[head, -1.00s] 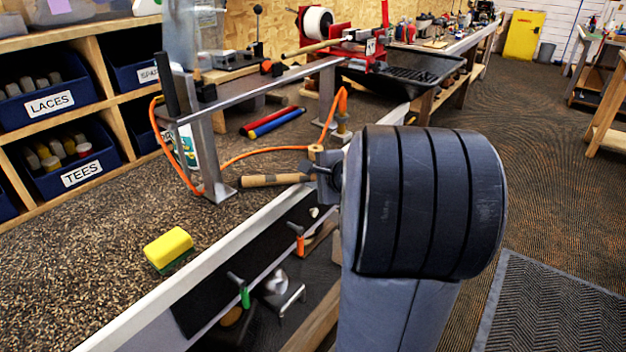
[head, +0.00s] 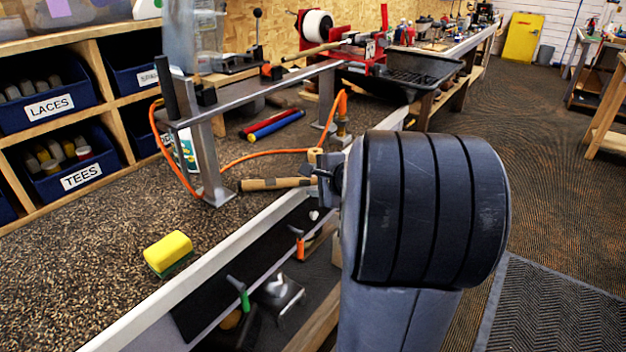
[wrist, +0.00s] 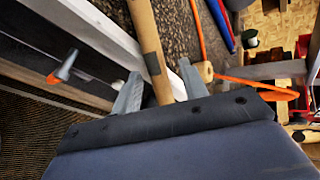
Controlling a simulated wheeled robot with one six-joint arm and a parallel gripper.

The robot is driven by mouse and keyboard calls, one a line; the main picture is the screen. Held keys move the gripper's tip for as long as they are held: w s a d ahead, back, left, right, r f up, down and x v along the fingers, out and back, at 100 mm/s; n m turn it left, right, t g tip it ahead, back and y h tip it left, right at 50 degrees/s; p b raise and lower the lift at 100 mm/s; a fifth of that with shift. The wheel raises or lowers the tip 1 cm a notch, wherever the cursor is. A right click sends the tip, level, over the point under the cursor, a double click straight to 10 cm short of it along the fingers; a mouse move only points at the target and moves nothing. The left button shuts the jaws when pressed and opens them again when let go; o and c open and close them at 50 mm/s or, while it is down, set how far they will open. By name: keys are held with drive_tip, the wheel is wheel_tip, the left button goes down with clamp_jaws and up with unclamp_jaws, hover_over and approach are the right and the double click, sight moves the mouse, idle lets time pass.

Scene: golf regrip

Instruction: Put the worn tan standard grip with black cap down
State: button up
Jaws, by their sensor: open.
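The worn tan grip (head: 270,184) is a tan rod with dark worn patches, lying along the bench near its front edge in the head view. In the wrist view the grip (wrist: 146,42) runs from the top edge down between my two fingers. My gripper (wrist: 158,68) is open, with one finger on each side of the grip and a visible gap on the left. In the head view my gripper (head: 324,178) is at the grip's right end, partly hidden by my wrist. I cannot make out the black cap.
An orange hose (head: 255,155) lies just behind the grip. A metal stand (head: 208,160) rises at the back left. Blue and red tubes (head: 275,125) lie behind it. A yellow sponge (head: 168,252) is at the front left, with bare bench around it. The white bench edge (head: 190,285) runs in front.

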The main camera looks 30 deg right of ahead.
drive_tip(key=p+v, duration=0.1)
drive_tip(key=v, duration=1)
drive_tip(key=shift+s+r, duration=0.2)
drive_tip(key=shift+s, duration=0.05)
drive_tip(key=shift+c, duration=0.2)
idle(0.6)
